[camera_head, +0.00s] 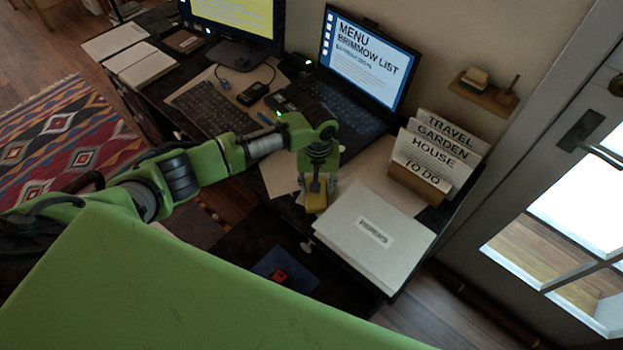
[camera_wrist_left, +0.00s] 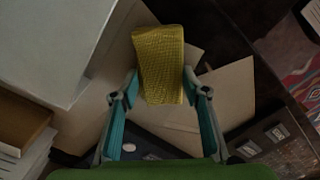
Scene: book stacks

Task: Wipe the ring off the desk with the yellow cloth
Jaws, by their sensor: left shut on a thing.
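The yellow cloth (camera_head: 316,200) is a folded textured block in my left gripper (camera_head: 318,178), low over the front part of the dark desk (camera_head: 158,22), between the laptop and the white folder. In the left wrist view, the cloth (camera_wrist_left: 160,65) sits between the fingertips of my left gripper (camera_wrist_left: 162,90), with pale sheets behind it. My left gripper is shut on the cloth. I cannot tell whether the cloth touches the surface. I cannot make out the ring in either view. My right gripper is not in view.
A white labelled folder (camera_head: 374,235) lies just right of the gripper. A card holder (camera_head: 415,186) with labelled cards stands behind it. The laptop (camera_head: 360,75), keyboard (camera_head: 212,108) and phone (camera_head: 253,94) are farther back. A glazed door (camera_head: 560,150) is at right.

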